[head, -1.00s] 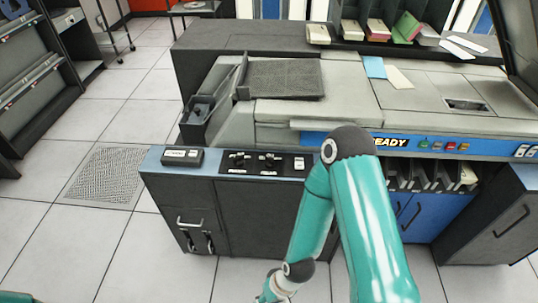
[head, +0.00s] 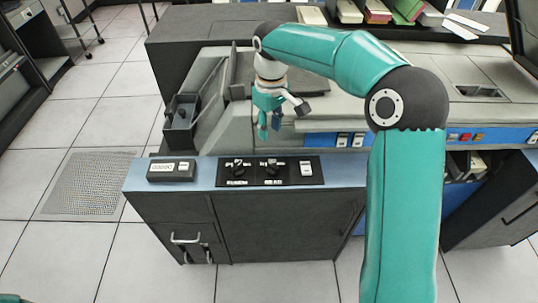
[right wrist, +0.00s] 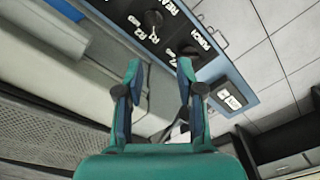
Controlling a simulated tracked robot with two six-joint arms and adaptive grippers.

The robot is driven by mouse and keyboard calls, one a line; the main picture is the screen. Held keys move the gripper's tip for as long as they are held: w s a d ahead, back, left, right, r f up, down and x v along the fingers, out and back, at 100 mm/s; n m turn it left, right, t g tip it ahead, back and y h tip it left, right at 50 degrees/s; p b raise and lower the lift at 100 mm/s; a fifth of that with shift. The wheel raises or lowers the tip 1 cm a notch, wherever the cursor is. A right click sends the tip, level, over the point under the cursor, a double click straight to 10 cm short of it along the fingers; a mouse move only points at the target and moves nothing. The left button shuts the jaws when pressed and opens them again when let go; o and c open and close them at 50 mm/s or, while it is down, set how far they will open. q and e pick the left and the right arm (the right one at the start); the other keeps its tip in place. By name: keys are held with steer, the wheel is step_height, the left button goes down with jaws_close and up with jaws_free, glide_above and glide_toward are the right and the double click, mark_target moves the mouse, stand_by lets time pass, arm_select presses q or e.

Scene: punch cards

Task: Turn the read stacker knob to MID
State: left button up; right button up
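The read stacker knob (head: 272,168) is the right one of two dark knobs on the black panel (head: 310,182) at the cabinet's front edge. In the right wrist view the knob (right wrist: 152,18) shows near the top, beside white lettering that is partly cut off. Its pointer setting cannot be made out. The punch knob (head: 238,168) sits to its left; it also shows in the right wrist view (right wrist: 190,51). My right gripper (head: 270,124) is open, empty and pointing down, above and behind the panel, apart from the knobs. In the right wrist view its fingers (right wrist: 158,68) are spread. My left gripper does not show.
A small label box (head: 171,169) lies left of the panel. A white switch (head: 306,168) is at the panel's right end. The sloped grey machine body (head: 225,118) rises behind. My right arm covers much of the right side. The floor in front is clear.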

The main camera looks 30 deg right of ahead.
mark_target(273, 165)
steer(key=f, duration=1)
steer(key=d+f, duration=0.1)
steer(key=f, duration=0.4)
steer(key=shift+s+b, duration=0.15)
steer(key=shift+b, duration=0.25)
steer(key=shift+c, duration=0.3)
steer(key=shift+d, duration=0.1)
jaws_close()
